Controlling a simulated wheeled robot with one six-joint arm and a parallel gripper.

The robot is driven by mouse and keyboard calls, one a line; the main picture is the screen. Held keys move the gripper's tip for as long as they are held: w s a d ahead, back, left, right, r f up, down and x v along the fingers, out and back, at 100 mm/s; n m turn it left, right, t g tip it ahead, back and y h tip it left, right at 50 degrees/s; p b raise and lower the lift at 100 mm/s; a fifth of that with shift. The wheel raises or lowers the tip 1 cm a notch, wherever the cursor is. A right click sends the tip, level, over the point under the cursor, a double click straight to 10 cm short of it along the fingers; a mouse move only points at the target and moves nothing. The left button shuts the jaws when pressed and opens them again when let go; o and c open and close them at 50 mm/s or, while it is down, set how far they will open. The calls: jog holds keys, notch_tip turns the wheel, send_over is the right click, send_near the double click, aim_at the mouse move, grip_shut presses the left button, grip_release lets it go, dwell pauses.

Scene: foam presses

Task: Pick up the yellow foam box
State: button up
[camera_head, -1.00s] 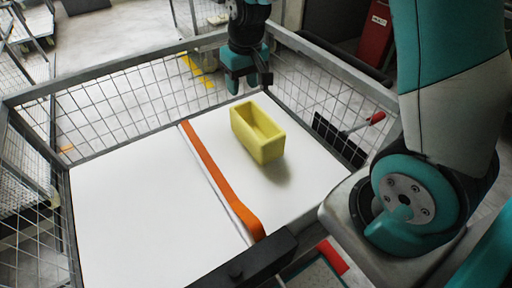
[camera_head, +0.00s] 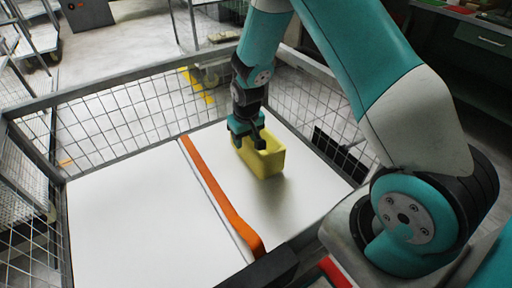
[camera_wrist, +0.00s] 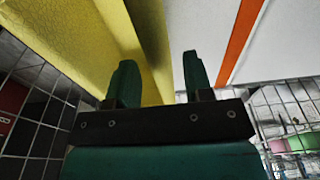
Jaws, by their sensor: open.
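The yellow foam box (camera_head: 266,162) is an open-topped block on the white surface (camera_head: 310,190), to the right of the orange strip. My gripper (camera_head: 250,143) points down at the box's far left end, open, with its fingers overlapping that end in the head view. In the wrist view, the yellow box (camera_wrist: 60,35) fills the upper left, and part of a yellow wall shows between the two open green fingers (camera_wrist: 160,75). The left finger is in front of yellow and the right one in front of white. I cannot tell whether either finger touches the box.
An orange strip (camera_head: 218,190) runs across the white surface beside the box. A grey-framed wire mesh fence (camera_head: 120,115) surrounds the surface. The large white area left of the strip is clear.

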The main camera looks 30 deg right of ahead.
aim_at(245, 147)
jog(key=shift+w+f, duration=0.15)
jog(key=shift+f, duration=1.65)
jog(key=shift+f, duration=0.2)
grip_shut()
